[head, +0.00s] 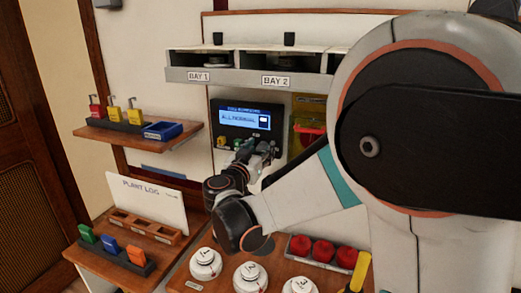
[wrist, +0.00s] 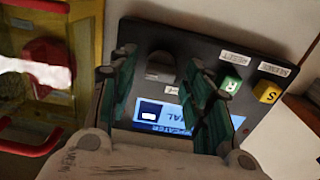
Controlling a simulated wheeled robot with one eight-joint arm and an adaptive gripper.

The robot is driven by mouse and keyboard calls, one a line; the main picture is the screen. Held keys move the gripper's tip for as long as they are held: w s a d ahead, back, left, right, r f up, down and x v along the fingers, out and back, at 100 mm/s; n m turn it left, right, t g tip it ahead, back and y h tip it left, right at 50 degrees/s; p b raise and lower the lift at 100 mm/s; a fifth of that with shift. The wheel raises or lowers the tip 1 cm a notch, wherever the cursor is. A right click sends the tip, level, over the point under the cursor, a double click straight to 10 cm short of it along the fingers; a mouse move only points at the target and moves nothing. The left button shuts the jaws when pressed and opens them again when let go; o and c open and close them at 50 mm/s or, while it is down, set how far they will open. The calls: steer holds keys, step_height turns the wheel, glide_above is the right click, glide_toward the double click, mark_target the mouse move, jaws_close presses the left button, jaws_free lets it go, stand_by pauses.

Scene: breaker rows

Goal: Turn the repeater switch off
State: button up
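The dark repeater panel (head: 221,114) is on the wall in the head view, with a lit blue display (head: 245,117) that appears to read "ALL NORMAL". In the wrist view the panel (wrist: 205,52) looks turned over, with the display (wrist: 150,115) partly behind my fingers. A dark knob-like switch (wrist: 160,67) with a small white label shows between my fingertips; its setting is unclear. My gripper (wrist: 163,64) is open, one finger on each side of the switch; I cannot tell if they touch it. In the head view my gripper (head: 262,152) covers the panel's lower right.
A green reset button (wrist: 230,87) and yellow silence button (wrist: 267,92) sit beside the switch. A yellow-framed box with red parts (wrist: 60,105) is close on the other side. Shelves (head: 188,140) stand left; round white dials (head: 205,263) and red knobs (head: 322,250) lie below.

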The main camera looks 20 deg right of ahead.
steer(key=c, duration=0.8)
steer(key=shift+o, duration=0.2)
steer(key=shift+n, duration=0.3)
steer(key=n, duration=0.3)
steer(key=shift+n, duration=0.4)
steer(key=n, duration=0.4)
steer(key=shift+w+a, duration=0.1)
steer(key=n, duration=0.5)
steer(key=shift+f, duration=0.1)
steer(key=shift+a+f+n, duration=0.1)
steer(key=shift+n, duration=2.1)
